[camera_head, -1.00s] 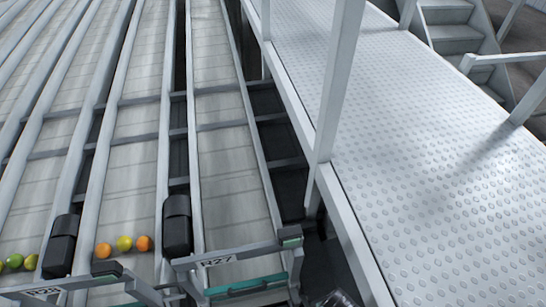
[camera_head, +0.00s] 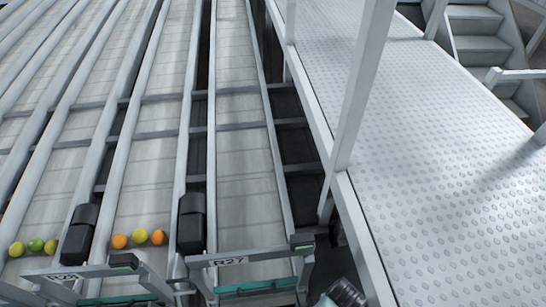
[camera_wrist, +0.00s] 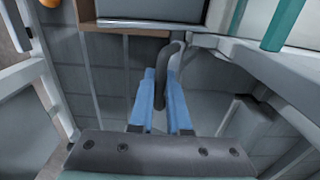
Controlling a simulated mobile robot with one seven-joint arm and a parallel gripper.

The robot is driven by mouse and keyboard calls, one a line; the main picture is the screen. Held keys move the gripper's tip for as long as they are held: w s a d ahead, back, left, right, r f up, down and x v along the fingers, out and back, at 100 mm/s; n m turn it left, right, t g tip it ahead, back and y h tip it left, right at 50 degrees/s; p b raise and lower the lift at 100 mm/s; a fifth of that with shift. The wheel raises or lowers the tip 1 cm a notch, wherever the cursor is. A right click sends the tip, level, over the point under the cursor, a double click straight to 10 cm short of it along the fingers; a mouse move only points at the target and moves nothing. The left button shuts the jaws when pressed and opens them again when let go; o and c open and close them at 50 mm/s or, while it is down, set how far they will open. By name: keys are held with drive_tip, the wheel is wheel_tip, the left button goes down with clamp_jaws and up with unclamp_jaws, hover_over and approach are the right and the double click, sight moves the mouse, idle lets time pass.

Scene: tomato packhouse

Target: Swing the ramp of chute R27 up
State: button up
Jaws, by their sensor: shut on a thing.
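Chute R27 (camera_head: 232,135) is a long grey lane in the head view, with its R27 label on a pale frame (camera_head: 272,254) at the lower end. A teal-edged part (camera_head: 255,287), seemingly of the ramp, shows below the label, cut by the picture's bottom. In the wrist view, my gripper (camera_wrist: 162,104) has its two blue fingers on either side of a dark, curved handle (camera_wrist: 174,78) and is shut on it. A dark grey strip with bolts (camera_wrist: 160,152) crosses the foreground. The head view does not show my fingers; the ramp's angle is unclear.
A railed walkway (camera_head: 440,150) runs along the right, with a pale post (camera_head: 362,90) close to the chute. Neighbouring chute R28 (camera_head: 68,278) is on the left. Several tomatoes (camera_head: 140,236) rest in the lanes left of R27.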

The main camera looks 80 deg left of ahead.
drive_tip(key=shift+a+r, duration=0.3)
drive_tip(key=shift+a, duration=0.5)
drive_tip(key=shift+a+r, duration=0.3)
drive_tip(key=shift+a, duration=0.45)
drive_tip(key=shift+w, duration=0.1)
drive_tip(key=shift+a, duration=0.1)
drive_tip(key=shift+a+r, duration=0.15)
drive_tip(key=shift+a, duration=0.65)
drive_tip(key=shift+a+r, duration=0.1)
drive_tip(key=shift+a, duration=0.65)
drive_tip(key=shift+w+a, duration=0.1)
